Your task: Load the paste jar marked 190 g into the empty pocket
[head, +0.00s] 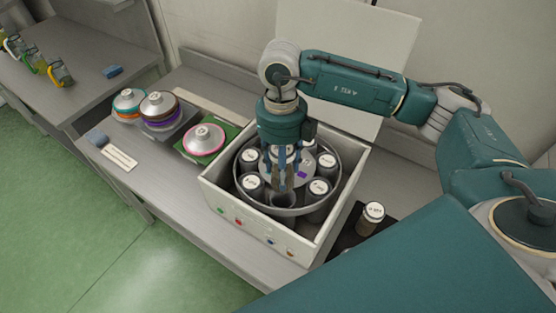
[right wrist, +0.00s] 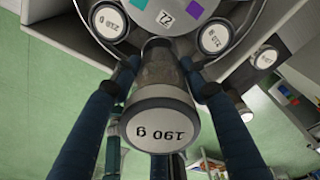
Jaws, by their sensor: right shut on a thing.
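The paste jar marked 190 g (right wrist: 160,125) has a pale lid and a dark body, and its lid faces the right wrist camera. My right gripper (head: 284,180) is shut on this jar over the front of the round carousel (head: 279,212). In the right wrist view, blue fingers flank the jar. A dark open pocket (head: 283,201) shows at the carousel's front, just below the gripper. I cannot tell whether the jar's base is inside it. Lidded jars stand around it, such as a left one (head: 251,182) and a right one (head: 319,187). My left gripper is out of view.
The carousel sits in a pale box (head: 238,217) with coloured buttons on its front. Another lidded jar (head: 373,214) stands on a black mat (head: 346,240) to the right. Round metal-topped items (head: 204,138) stand on the bench at left. The carousel hub carries purple and teal squares (right wrist: 171,17).

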